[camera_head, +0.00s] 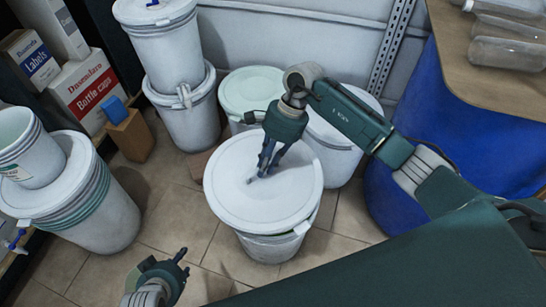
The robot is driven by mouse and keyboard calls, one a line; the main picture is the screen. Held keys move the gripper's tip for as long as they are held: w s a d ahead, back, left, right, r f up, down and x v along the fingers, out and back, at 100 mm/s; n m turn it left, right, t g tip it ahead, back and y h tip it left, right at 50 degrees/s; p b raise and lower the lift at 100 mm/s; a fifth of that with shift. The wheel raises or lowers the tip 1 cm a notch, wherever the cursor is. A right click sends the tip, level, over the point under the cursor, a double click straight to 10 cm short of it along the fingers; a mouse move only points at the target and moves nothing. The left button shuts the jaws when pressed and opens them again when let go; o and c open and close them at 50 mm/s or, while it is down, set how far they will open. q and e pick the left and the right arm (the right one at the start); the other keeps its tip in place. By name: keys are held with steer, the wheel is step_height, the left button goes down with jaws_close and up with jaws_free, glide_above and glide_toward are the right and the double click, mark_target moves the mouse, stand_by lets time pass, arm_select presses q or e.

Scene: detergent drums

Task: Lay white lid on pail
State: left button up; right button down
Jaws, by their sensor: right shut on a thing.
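The round white lid (235,197) is at the middle of the head view, over the white pail (268,247) on the floor. The lid covers nearly all of the pail's opening. A strip of the pail's rim shows at the lower right, so the lid looks slightly off-centre or tilted. I cannot tell whether it rests fully on the rim. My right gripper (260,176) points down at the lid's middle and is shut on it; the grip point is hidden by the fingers. My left gripper (183,259) is low in the view, apart from the pail; its finger opening is unclear.
White pails (187,115) stand stacked behind, with lidded pails (251,90) (333,150) close behind the middle one. More stacked pails (105,205) stand left. Boxes (83,90) are at the left and a blue drum (395,200) at the right. Tiled floor is free in front.

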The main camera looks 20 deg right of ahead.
mark_target(275, 172)
arm_select(q)
steer(key=s+a+f+g+y+p, duration=0.1)
steer(key=s+a+f+g+p, duration=0.25)
steer(key=s, duration=0.65)
arm_select(e)
steer(key=d+f+m+b, duration=0.1)
steer(key=m, duration=0.1)
steer(key=d+f+m+t+b, duration=0.1)
steer(key=m, duration=0.1)
steer(key=shift+t, duration=0.3)
steer(key=shift+f+b, duration=0.3)
steer(key=shift+f, duration=0.2)
step_height(275, 172, down, 4)
steer(key=shift+r+b, duration=0.25)
steer(key=shift+b, duration=0.95)
arm_select(q)
step_height(275, 172, up, 14)
steer(key=b, duration=0.1)
steer(key=shift+d, duration=0.15)
arm_select(e)
steer(key=shift+f, duration=0.75)
arm_select(q)
steer(key=shift+f+t, duration=0.1)
steer(key=shift+t, duration=0.15)
steer(key=shift+f+b, duration=0.9)
steer(key=shift+b, duration=0.1)
arm_select(e)
steer(key=shift+f, duration=0.7)
arm_select(q)
steer(key=shift+w, duration=0.2)
